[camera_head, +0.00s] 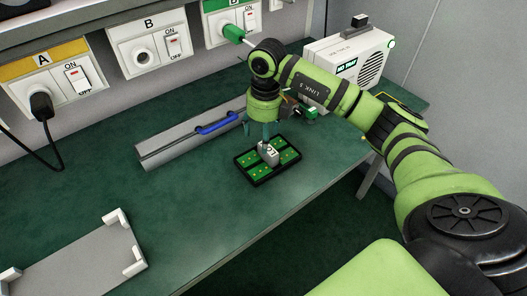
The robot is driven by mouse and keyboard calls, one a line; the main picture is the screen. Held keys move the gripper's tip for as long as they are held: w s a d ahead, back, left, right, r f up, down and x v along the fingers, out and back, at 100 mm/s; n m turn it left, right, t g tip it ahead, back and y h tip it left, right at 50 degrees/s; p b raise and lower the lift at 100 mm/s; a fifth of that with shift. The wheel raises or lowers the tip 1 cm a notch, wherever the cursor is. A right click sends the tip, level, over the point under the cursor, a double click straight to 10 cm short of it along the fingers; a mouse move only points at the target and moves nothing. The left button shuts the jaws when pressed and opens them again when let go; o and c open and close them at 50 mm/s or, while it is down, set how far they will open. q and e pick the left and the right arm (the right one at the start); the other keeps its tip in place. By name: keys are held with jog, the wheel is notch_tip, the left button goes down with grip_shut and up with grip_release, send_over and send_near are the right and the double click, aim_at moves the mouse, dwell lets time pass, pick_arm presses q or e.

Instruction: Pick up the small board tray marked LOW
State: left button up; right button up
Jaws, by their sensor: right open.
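The small board tray (260,173) is a black-rimmed tray with green boards, lying flat on the green bench top near its front edge. A grey upright piece (269,155) stands at its middle with partly legible lettering; I cannot read the whole mark. My right gripper (258,134) points down just above and behind the tray's far side. Its fingers are open with nothing seen between them. I cannot tell whether a fingertip touches the grey piece. My left gripper is not in view.
A long grey box with a blue handle (218,126) lies behind the tray. A pale corner-posted stand (80,262) is at the front left. A white speaker-like unit (352,62) stands at the back right. Wall sockets line the back; socket A (62,75) holds a black plug.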

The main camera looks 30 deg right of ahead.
aim_at(268, 155)
jog(key=shift+s+d+h, duration=0.1)
jog(key=shift+d+h, duration=0.2)
jog(key=shift+d, duration=0.3)
jog(key=shift+d+f, duration=0.1)
jog(key=shift+f, duration=0.3)
jog(key=f, duration=0.1)
jog(key=f+p, duration=0.1)
jog(key=f, duration=0.3)
jog(key=shift+s+a+f+p, duration=0.15)
jog(key=shift+s+a+p, duration=0.15)
jog(key=shift+a+p, duration=0.1)
jog(key=shift+w+f, duration=0.1)
jog(key=shift+f, duration=0.15)
jog(key=c, duration=1.4)
